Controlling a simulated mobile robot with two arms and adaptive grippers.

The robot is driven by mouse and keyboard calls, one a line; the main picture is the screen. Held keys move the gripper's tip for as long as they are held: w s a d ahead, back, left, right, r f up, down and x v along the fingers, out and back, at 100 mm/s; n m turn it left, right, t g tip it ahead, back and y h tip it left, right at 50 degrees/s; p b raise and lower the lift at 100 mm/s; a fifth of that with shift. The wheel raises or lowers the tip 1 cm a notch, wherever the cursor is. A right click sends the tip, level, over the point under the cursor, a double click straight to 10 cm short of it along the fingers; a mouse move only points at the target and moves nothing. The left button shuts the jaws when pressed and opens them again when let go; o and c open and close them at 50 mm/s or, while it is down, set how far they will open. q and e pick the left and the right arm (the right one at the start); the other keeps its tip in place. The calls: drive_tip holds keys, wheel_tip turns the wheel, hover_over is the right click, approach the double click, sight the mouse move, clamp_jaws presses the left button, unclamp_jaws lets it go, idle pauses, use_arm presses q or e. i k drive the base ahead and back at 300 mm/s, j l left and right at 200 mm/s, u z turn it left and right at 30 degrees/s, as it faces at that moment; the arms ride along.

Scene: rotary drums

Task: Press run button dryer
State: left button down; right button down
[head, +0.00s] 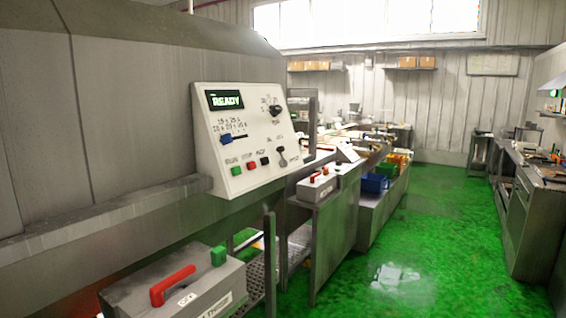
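The dryer's white control panel (243,138) is mounted, tilted, on the large grey machine (110,110) at the left. Its small display (226,100) reads READY in green. Neither of my grippers is in view.
A grey box with a red handle (172,285) and a green block (218,256) stands below the panel. A smaller red-handled box (318,186), blue bins (375,183) and benches line the machine side. The green floor (430,240) in the aisle is open.

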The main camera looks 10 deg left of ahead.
sight(236, 171)
drive_tip(key=i+l+z, duration=0.1)
drive_tip(key=i+l, duration=0.65)
drive_tip(key=i, duration=0.15)
